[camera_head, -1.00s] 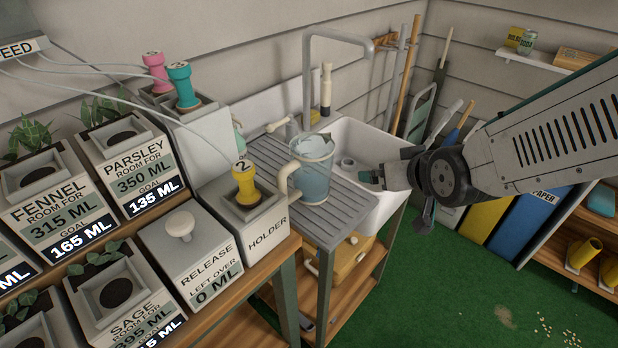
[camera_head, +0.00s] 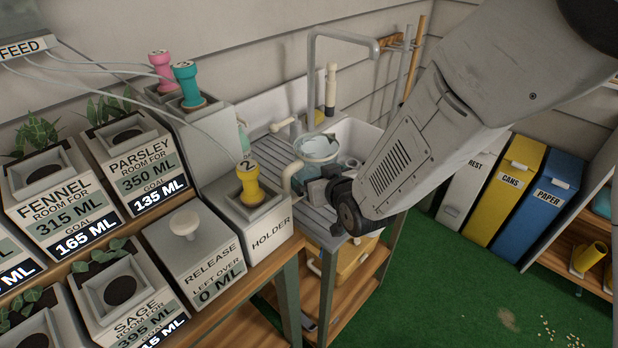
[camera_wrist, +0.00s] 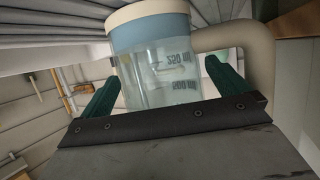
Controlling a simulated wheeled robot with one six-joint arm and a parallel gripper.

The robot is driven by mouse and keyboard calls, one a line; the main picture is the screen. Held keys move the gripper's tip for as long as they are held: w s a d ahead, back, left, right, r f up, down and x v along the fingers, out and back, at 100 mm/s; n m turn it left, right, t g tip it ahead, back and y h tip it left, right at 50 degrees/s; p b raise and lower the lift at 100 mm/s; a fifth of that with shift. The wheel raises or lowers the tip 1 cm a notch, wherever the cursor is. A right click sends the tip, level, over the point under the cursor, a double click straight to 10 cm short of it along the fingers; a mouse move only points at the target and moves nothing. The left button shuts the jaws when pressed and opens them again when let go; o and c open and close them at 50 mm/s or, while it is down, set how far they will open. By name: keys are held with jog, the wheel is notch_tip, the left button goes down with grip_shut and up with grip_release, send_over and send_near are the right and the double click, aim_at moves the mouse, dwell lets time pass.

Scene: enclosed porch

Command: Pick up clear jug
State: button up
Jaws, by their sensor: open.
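The clear jug (camera_head: 318,150) stands upright on the ribbed drainboard beside the sink in the head view, with a cream handle on its left side. My arm hides its lower part. The green fingers of my gripper (camera_wrist: 160,88) are open, one on each side of the jug body. I cannot tell whether they touch it.
The holder box (camera_head: 262,215) with a yellow plug (camera_head: 248,182) stands close left of the jug. The sink (camera_head: 357,135) and its tall grey tap (camera_head: 340,38) are behind. Coloured bins (camera_head: 515,190) stand at the right. The green floor (camera_head: 450,290) is largely clear.

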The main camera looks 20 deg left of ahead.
jog(key=shift+w+a+f, duration=0.15)
jog(key=shift+w+a, duration=0.05)
jog(key=c, duration=1.3)
